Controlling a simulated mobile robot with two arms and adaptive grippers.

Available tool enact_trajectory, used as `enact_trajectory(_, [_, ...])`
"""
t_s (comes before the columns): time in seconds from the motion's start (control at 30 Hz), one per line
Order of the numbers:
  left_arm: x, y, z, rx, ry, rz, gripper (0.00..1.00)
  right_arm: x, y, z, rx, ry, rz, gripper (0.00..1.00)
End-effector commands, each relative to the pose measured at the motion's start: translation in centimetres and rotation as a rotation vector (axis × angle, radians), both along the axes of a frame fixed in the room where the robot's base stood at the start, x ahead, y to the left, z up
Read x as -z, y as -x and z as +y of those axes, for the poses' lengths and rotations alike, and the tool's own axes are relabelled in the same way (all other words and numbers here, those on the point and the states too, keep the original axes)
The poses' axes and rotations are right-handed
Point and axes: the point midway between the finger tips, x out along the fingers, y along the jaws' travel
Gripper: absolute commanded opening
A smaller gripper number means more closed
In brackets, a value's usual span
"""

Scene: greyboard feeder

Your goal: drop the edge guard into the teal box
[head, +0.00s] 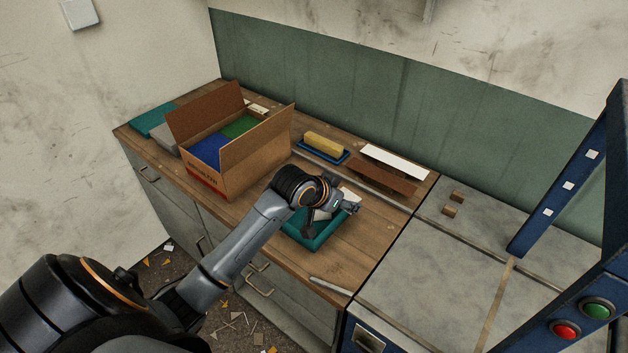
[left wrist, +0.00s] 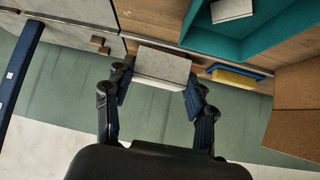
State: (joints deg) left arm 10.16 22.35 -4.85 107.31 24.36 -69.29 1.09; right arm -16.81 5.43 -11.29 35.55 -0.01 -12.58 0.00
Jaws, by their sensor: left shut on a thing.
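My left gripper (left wrist: 158,92) is shut on the edge guard (left wrist: 163,66), a pale grey-white piece with two faces showing between the fingers in the left wrist view. In the head view the gripper (head: 350,206) is over the far right part of the teal box (head: 327,241), and a bit of the white guard shows beside it. The open teal box stands on the wooden bench, partly hidden by my arm. In the left wrist view the box (left wrist: 260,42) is at the upper right, with another pale piece (left wrist: 231,9) inside it. My right gripper is not in view.
A cardboard box (head: 249,161) with blue and green contents stands left of the teal box. Behind are a yellow block on a blue tray (head: 321,153), a white strip (head: 395,162) and a brown strip (head: 382,180). Small wooden blocks (head: 449,211) lie right.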

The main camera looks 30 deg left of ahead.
Motion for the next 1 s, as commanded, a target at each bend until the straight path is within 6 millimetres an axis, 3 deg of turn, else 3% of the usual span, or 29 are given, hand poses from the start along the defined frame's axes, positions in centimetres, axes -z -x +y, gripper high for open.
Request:
enact_trajectory(0.03, [0.9,-0.8,2.7,-0.018,-0.012,0.005,0.39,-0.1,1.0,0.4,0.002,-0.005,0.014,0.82])
enact_trajectory(0.1, [1.7,-1.5,5.4,-0.044,-0.009,0.001,0.39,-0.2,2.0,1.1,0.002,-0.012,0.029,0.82])
enact_trajectory(0.3, [2.6,-2.5,10.1,-0.1,-0.002,-0.002,0.39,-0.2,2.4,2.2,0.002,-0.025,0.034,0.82])
enact_trajectory(0.57, [3.8,-2.7,10.9,-0.111,0.001,-0.003,0.39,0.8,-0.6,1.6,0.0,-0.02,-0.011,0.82])
enact_trajectory(1.0, [8.5,-2.7,10.8,-0.11,0.0,-0.004,0.39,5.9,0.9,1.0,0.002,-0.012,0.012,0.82])
